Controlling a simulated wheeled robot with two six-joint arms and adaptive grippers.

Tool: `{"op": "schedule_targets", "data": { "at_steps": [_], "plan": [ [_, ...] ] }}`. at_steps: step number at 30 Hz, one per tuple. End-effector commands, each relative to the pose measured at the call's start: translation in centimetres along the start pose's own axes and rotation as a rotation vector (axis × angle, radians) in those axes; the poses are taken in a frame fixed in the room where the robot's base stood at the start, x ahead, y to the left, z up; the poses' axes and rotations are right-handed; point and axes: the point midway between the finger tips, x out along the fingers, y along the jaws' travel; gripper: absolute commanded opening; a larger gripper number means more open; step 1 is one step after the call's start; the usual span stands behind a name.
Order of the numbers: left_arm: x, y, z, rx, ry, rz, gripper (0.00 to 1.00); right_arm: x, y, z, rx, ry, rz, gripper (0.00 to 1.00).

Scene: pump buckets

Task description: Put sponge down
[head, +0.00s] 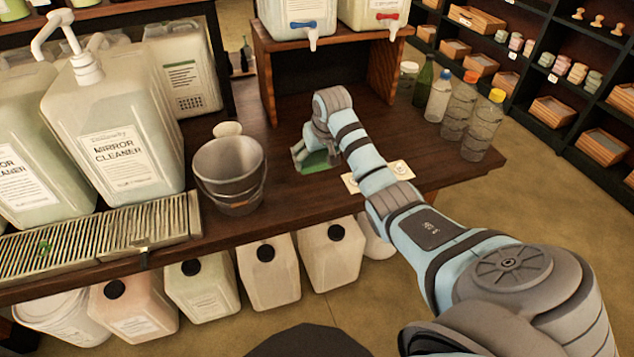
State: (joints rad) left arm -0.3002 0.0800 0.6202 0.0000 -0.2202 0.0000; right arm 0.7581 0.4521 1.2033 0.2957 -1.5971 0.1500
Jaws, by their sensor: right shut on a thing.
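A green sponge (318,160) is at the tabletop, below the wooden riser and right of the metal bucket. My right gripper (312,155) points down over it and is shut on it. The wrist and fingers hide part of the sponge, and I cannot tell whether it touches the table. My left gripper is not in view.
A grey bucket (228,176) stands left of the gripper, beside a slatted drip tray (100,236) and large mirror cleaner jugs (115,135). A pale card (378,176) lies under my forearm. Bottles (458,108) stand at right. The dark wooden table (270,205) has bare room around the gripper.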

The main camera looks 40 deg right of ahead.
Motion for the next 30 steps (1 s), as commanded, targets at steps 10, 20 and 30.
{"op": "schedule_targets", "data": {
  "at_steps": [10,20,30],
  "plan": [
    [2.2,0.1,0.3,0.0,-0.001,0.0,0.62,8.0,0.0,3.4,0.0,-0.001,0.001,0.48],
    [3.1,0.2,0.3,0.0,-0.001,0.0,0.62,10.8,0.0,4.6,-0.002,0.001,0.001,0.48],
    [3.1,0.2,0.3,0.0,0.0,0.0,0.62,10.9,0.0,4.6,-0.002,0.001,0.001,0.98]
  ]
}}
